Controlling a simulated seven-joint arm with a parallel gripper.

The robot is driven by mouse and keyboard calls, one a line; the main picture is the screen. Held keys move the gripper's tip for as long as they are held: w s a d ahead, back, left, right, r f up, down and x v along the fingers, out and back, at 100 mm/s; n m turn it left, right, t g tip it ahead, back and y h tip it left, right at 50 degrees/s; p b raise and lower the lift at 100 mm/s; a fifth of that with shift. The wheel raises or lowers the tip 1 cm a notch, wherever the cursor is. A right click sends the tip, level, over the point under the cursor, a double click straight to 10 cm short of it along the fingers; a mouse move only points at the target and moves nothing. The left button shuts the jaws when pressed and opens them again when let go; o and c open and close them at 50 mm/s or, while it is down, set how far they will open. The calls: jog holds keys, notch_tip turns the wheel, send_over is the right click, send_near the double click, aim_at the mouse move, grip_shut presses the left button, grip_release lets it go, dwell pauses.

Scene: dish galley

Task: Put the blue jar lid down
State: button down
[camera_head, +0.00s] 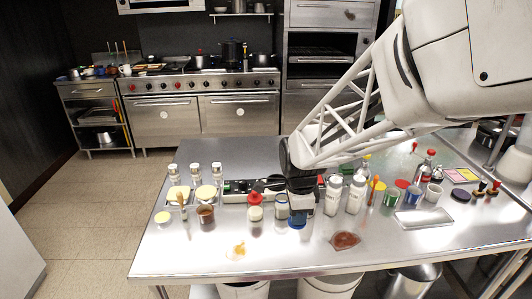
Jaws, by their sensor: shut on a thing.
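My gripper (298,212) points down over the middle of the steel table, among the row of jars. It is shut on the blue jar lid (297,223), which shows as a small blue patch under the fingers. The fingers hide most of the lid. I cannot tell whether the lid touches the table or a jar below it.
A red-topped jar (255,206) and a jar (281,207) stand close on the left. White bottles (333,195) stand close on the right. Yellow sauce (239,249) and a brown-red patch (345,240) lie in front. A steel tray (423,219) lies further right.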

jog(key=a+f, duration=0.2)
jog(key=a, duration=0.2)
jog(key=a+f, duration=0.2)
jog(key=a, duration=0.2)
jog(key=w+a+f, duration=0.1)
jog(key=a+f, duration=0.1)
jog(key=a, duration=0.2)
jog(key=shift+f, duration=0.2)
jog(key=shift+a+f, duration=0.4)
jog(key=shift+a, duration=0.45)
send_over(230, 218)
jog(key=shift+w+f, duration=0.1)
jog(key=shift+f, duration=0.65)
jog(key=shift+f, duration=1.75)
jog(key=shift+f, duration=0.2)
